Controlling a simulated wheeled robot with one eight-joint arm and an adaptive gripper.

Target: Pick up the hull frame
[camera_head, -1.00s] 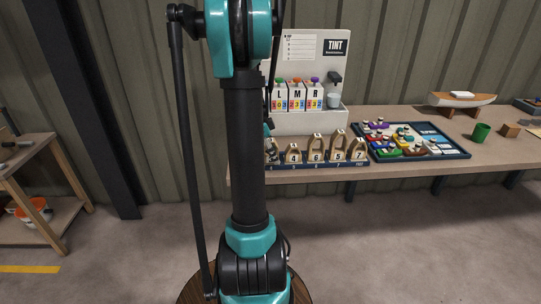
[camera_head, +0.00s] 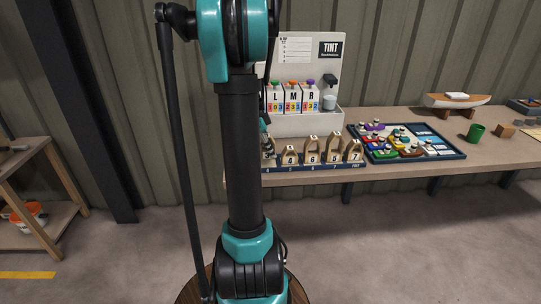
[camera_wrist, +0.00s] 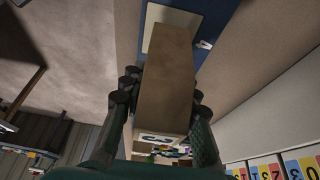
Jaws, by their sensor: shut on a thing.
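In the wrist view, a brown wooden hull frame (camera_wrist: 165,75) fills the middle, seen close up and end on. My gripper (camera_wrist: 160,105) is shut on it, with dark finger pads against its left and right sides. A white label with a dark digit, too foreshortened to read surely, shows at its near end. In the head view, my arm column hides most of the gripper at the left end of a dark blue rack (camera_head: 315,168). Frames 4 (camera_head: 290,156), 6 (camera_head: 311,150), 5 (camera_head: 333,150) and 7 (camera_head: 353,152) stand upright in the rack.
A TINT dispenser (camera_head: 305,120) stands behind the rack. A tray of coloured pieces (camera_head: 450,155), a green cup (camera_head: 475,133), a wooden block (camera_head: 503,131) and a model boat (camera_head: 455,101) are to the right on the bench (camera_head: 420,170). A wooden shelf (camera_head: 45,205) stands at left.

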